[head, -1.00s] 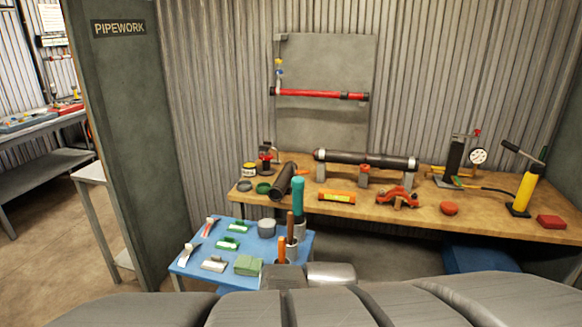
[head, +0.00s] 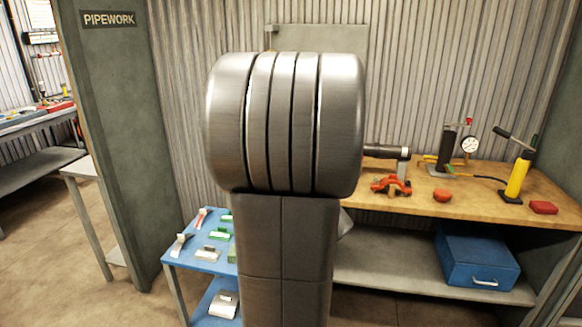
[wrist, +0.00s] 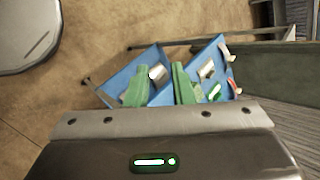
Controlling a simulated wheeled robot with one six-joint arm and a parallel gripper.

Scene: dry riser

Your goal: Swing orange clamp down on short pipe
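In the head view my arm rises through the middle and covers the left part of the bench. An orange-red clamp-like tool (head: 391,185) lies on the bench just right of my arm; I cannot tell if it is the task's clamp. The end of a dark pipe (head: 385,152) shows behind it; the rest is hidden. I cannot make out a short pipe. In the wrist view my gripper (wrist: 160,75) has two green fingers standing apart, with nothing visible held between them. It is above the floor and the blue cart, away from the bench pipe.
The blue cart (head: 187,252) with small tools stands left of my arm. The wooden bench (head: 470,208) holds a gauge (head: 470,145), a yellow cylinder (head: 517,180) and a red block (head: 543,208). A blue toolbox (head: 477,258) sits beneath. A dark partition (head: 115,150) stands at left.

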